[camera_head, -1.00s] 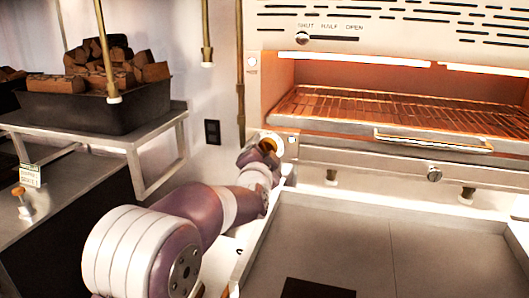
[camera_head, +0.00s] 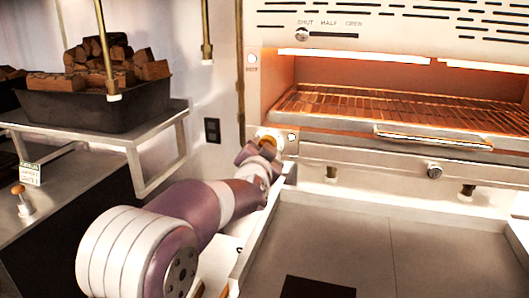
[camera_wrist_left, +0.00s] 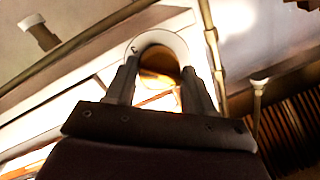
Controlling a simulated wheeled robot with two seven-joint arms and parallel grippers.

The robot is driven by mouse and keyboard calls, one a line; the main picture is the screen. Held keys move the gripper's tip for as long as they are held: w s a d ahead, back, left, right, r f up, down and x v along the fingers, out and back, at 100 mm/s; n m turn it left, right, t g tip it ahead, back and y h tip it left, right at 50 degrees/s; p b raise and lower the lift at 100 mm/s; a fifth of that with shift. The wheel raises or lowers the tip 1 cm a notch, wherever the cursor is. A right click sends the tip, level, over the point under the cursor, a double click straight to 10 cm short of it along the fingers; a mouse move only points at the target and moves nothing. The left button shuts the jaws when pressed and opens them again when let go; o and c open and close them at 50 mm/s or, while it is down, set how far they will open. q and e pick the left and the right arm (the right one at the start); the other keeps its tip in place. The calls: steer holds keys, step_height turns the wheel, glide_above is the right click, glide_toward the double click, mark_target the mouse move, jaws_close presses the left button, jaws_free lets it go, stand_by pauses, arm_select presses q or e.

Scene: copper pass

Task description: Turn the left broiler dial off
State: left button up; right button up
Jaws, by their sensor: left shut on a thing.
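The left broiler dial (camera_head: 269,137) is a brass knob on a pale round plate at the broiler's lower left front corner. It also shows in the left wrist view as a brass knob (camera_wrist_left: 158,62) inside a white ring. My left gripper (camera_head: 258,153) is at the dial, its two fingers (camera_wrist_left: 157,88) on either side of the knob and shut on it. The gripper partly hides the dial in the head view. The broiler (camera_head: 276,102) glows orange above its wire rack. My right gripper is not in view.
A slider (camera_head: 328,35) marked shut, half, open sits above. A grey flat-topped surface with a raised rim (camera_head: 255,240) lies below. A black tray (camera_head: 90,108) of wood chunks stands on a shelf at left.

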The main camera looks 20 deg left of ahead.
arm_select(q)
steer(key=n+h+b, duration=0.1)
steer(key=n+b, duration=0.3)
steer(key=n, duration=0.4)
steer(key=n+h+b, duration=0.2)
steer(key=n+b, duration=0.3)
steer(key=n, duration=0.2)
steer(key=n+h+b, duration=0.1)
steer(key=n+b, duration=0.4)
steer(key=n, duration=0.3)
steer(key=shift+a+r+n+g, duration=0.15)
steer(key=shift+a+n+g, duration=0.1)
steer(key=shift+n+g, duration=0.05)
steer(key=shift+r+n+h, duration=0.15)
steer(key=shift+n+h, duration=0.15)
stand_by(0.4)
steer(key=o, duration=0.9)
steer(key=shift+o, duration=0.4)
steer(key=shift+f, duration=0.2)
